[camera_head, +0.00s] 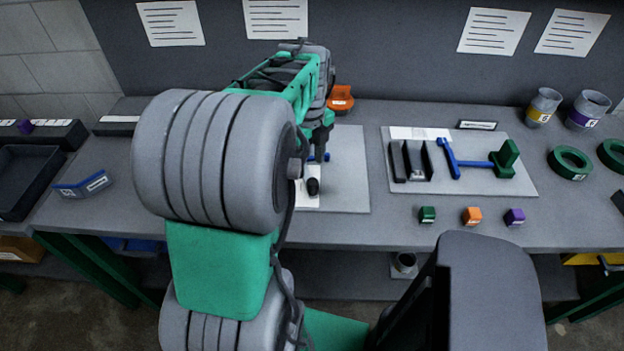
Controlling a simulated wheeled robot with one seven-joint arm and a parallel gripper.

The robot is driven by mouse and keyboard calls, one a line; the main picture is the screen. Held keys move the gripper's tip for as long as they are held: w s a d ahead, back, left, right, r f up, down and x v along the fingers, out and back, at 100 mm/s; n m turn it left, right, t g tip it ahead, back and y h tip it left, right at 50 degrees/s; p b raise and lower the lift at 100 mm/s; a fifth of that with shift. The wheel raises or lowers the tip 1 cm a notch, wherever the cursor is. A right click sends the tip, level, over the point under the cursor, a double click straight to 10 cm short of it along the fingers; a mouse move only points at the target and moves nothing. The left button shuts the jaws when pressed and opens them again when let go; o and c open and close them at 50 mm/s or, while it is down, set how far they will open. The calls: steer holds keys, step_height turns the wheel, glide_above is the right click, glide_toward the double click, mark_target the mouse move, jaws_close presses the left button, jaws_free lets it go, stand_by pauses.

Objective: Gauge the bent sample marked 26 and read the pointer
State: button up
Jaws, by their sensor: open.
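A blue bent piece (82,186) with white labels lies on the left of the bench; its number is too small to read. A pale board (460,177) right of centre holds dark upright plates (411,161), a blue bar with a crosspiece (455,161) and a green block (506,159). A second pale board (348,180) is partly behind my arm, with a white plate, a dark knob (313,186) and a bit of blue showing. My gripper (321,142) is over this second board, open, mostly hidden by my arm. No pointer reading is legible.
Small green (427,214), orange (472,216) and purple (514,217) blocks lie along the front. Cups (543,107) and green rings (570,163) stand at right. An orange object (341,98) is behind the second board. Dark trays (30,180) are at far left.

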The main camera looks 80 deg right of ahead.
mark_target(312, 181)
steer(key=shift+s+f+m, duration=0.35)
steer(key=shift+s+m, duration=0.05)
steer(key=shift+s, duration=0.05)
step_height(312, 181, down, 7)
steer(key=shift+f+p, duration=0.1)
steer(key=shift+p, duration=0.25)
steer(key=shift+c, duration=0.4)
jaws_close()
steer(key=shift+w, duration=0.1)
stand_by(0.4)
